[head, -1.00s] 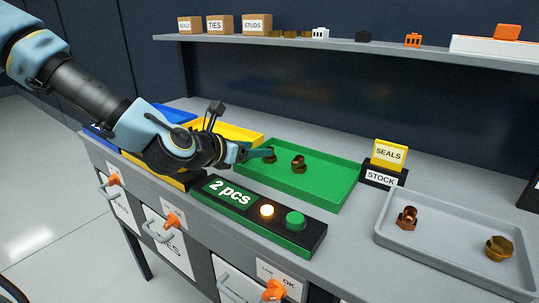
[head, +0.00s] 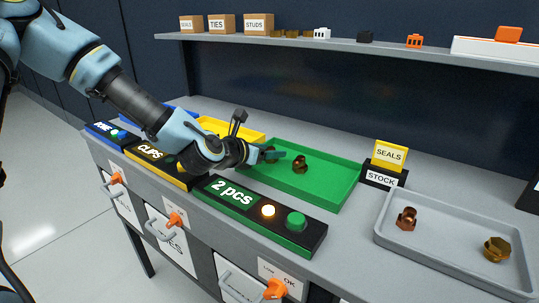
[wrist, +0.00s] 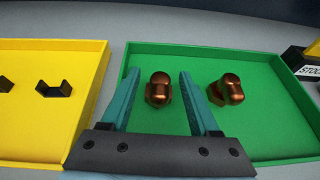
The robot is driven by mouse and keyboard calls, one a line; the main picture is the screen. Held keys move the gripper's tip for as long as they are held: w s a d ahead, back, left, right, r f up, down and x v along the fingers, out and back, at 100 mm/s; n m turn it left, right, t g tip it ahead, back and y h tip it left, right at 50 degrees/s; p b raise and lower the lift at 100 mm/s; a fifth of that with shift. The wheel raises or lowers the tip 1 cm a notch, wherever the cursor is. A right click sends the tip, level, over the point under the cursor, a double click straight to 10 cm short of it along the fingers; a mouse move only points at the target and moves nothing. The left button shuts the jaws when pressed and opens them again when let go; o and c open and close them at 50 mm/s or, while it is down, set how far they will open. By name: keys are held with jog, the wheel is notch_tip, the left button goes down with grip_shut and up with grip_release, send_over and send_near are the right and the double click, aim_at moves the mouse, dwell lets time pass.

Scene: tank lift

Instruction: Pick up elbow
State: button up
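Two copper elbows lie in the green tray (head: 330,182). The left elbow (wrist: 158,90) stands between the two teal fingers of my gripper (wrist: 159,76) in the wrist view, with a visible gap on each side. In the head view this elbow (head: 268,154) is partly hidden by the fingers. The right elbow (wrist: 227,90) lies just outside the right finger; it also shows in the head view (head: 300,164). My gripper (head: 276,155) is open, low over the left part of the green tray.
A yellow tray (wrist: 84,120) with dark clips adjoins on the left. A button panel (head: 262,212) reading "2 pcs" lies in front. A grey tray (head: 447,237) on the right holds a copper fitting (head: 406,218) and a brass piece (head: 497,249). A shelf (head: 370,45) runs above.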

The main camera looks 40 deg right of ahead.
grip_shut()
jog(key=shift+r, duration=0.1)
dwell(0.5)
